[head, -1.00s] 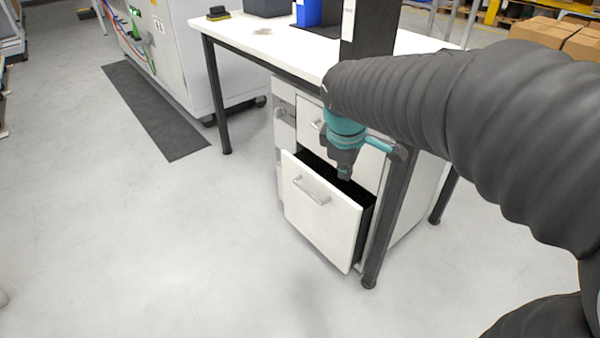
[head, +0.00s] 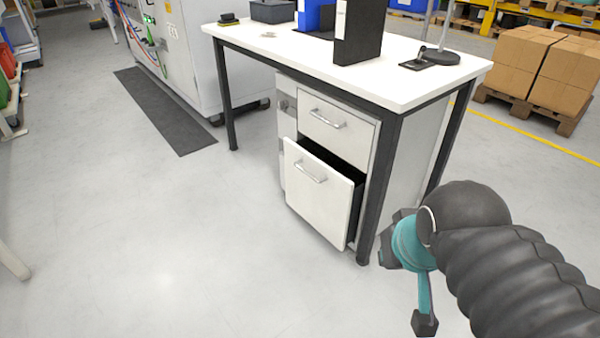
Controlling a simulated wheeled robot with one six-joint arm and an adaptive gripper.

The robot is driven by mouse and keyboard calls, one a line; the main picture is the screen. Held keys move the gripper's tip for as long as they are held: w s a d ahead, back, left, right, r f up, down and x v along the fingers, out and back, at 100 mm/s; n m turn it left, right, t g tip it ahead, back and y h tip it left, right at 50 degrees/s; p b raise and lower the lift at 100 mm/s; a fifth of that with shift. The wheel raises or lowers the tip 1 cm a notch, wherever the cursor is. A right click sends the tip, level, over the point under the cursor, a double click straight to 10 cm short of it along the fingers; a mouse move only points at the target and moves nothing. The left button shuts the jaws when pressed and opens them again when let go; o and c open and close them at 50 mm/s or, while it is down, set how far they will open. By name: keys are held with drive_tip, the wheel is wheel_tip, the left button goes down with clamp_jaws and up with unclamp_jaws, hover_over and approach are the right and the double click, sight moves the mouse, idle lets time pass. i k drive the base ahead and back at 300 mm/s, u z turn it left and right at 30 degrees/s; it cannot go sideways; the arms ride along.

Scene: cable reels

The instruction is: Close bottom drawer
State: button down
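The bottom drawer (head: 319,191) of the white cabinet under the table stands pulled out, with its dark inside showing at the top and right side. Its silver handle (head: 310,172) is on the upper front. The top drawer (head: 336,129) above it is shut. My gripper (head: 388,256) is low at the right, beside the front table leg and right of the drawer front, apparently apart from the drawer. Its fingers are small and turned away, so I cannot tell whether they are open.
The white table (head: 400,82) carries black and blue binders, and its dark front leg (head: 378,190) stands right beside the open drawer. A dark floor mat (head: 165,110) lies at the left. Boxes on a pallet (head: 530,104) stand at the back right. The floor in front of the drawer is clear.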

sight(325, 190)
drive_tip(key=u, duration=0.85)
drive_tip(key=i, duration=0.8)
drive_tip(key=u, duration=0.2)
